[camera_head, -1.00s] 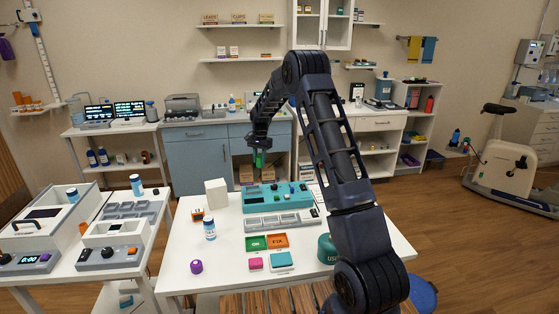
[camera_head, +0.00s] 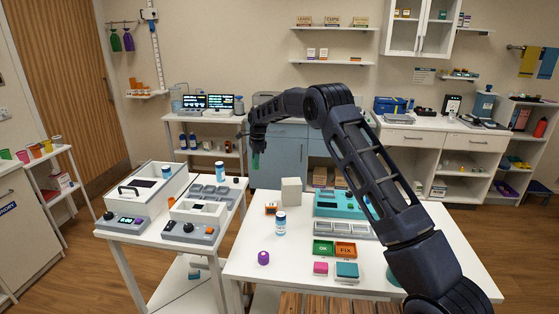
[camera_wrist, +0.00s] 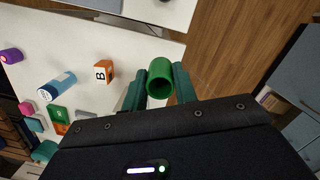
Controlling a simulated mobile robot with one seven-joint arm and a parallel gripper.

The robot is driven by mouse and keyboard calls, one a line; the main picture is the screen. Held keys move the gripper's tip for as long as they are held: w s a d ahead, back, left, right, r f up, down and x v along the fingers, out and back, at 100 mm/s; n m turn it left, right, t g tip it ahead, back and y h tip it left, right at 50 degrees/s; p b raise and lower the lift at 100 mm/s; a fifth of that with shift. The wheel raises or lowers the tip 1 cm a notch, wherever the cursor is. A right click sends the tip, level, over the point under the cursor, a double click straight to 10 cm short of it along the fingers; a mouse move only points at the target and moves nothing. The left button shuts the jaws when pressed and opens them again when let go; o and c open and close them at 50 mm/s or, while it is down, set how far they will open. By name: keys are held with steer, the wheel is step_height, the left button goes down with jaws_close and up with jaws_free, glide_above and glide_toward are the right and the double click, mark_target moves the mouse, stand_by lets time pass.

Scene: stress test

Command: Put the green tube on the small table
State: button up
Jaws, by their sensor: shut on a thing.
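My gripper (camera_wrist: 158,88) is shut on the green tube (camera_wrist: 161,76), held between its two green fingers with the open end showing. In the head view the green tube (camera_head: 256,161) hangs below the wrist, in the air beyond the far edge of the front white table (camera_head: 240,262). A smaller white table (camera_head: 133,238) stands to its left, carrying several devices. I cannot tell for certain which table the task calls small.
The left table is crowded with a lidded box (camera_head: 153,188), a grey tray (camera_head: 212,193) and control boxes. The front table holds a blue-labelled bottle (camera_head: 280,224), a purple-capped item (camera_head: 263,257), a white block (camera_head: 291,192) and a teal device (camera_head: 341,204). Its left front part is mostly clear.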

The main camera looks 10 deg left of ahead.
steer(key=s+a+m, duration=0.1)
steer(key=s+a, duration=0.5)
steer(key=a, duration=0.4)
steer(key=s+a+m, duration=0.2)
steer(key=s+a, duration=0.4)
steer(key=a, duration=0.3)
steer(key=shift+a, duration=0.35)
steer(key=shift+f, duration=3.15)
steer(key=shift+f, duration=0.3)
steer(key=o, duration=1.1)
steer(key=shift+w+r, duration=0.1)
steer(key=shift+r, duration=0.05)
